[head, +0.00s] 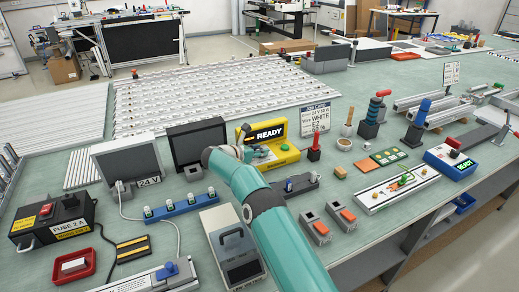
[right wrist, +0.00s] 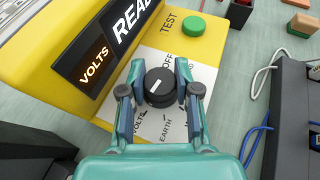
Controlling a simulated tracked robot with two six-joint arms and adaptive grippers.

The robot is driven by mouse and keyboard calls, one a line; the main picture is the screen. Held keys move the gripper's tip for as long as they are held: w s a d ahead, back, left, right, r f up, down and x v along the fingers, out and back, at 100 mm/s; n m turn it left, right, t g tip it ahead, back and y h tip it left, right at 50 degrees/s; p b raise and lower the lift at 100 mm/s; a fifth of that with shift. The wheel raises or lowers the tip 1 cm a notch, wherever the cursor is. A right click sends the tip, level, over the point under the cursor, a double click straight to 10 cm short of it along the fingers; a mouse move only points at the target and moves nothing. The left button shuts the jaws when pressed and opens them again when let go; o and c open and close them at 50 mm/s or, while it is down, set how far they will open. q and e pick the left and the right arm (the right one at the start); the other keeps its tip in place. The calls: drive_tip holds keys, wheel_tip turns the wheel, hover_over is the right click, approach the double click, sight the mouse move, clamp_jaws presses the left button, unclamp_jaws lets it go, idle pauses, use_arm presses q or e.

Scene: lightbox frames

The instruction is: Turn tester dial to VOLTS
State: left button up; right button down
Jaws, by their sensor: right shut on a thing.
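The yellow tester (head: 292,155) stands on the bench, its display reading READY. The black dial (right wrist: 160,86) sits on a pale plate lettered OFF, VOLTS and EARTH, with another word partly hidden. A white line on the dial points down and left, towards the VOLTS lettering. My right gripper (right wrist: 158,78) is shut on the dial, one finger on each side. In the head view my right arm hides the dial. My left gripper is out of view.
A green TEST button (right wrist: 195,25) is beside the gripper. A black screen (head: 198,143) stands left of the tester and a red-handled tool (head: 314,148) to its right. A grey case (head: 229,245) lies left of my arm. Grey blocks with orange pads (head: 340,214) lie to the right.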

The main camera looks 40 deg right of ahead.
drive_tip(key=shift+a, duration=0.1)
idle(0.5)
drive_tip(key=c, duration=0.8)
unclamp_jaws()
drive_tip(key=w+v, duration=0.1)
drive_tip(key=v, duration=1)
drive_tip(key=shift+s+a, duration=0.4)
drive_tip(key=shift+a, duration=0.05)
drive_tip(key=shift+s, duration=0.1)
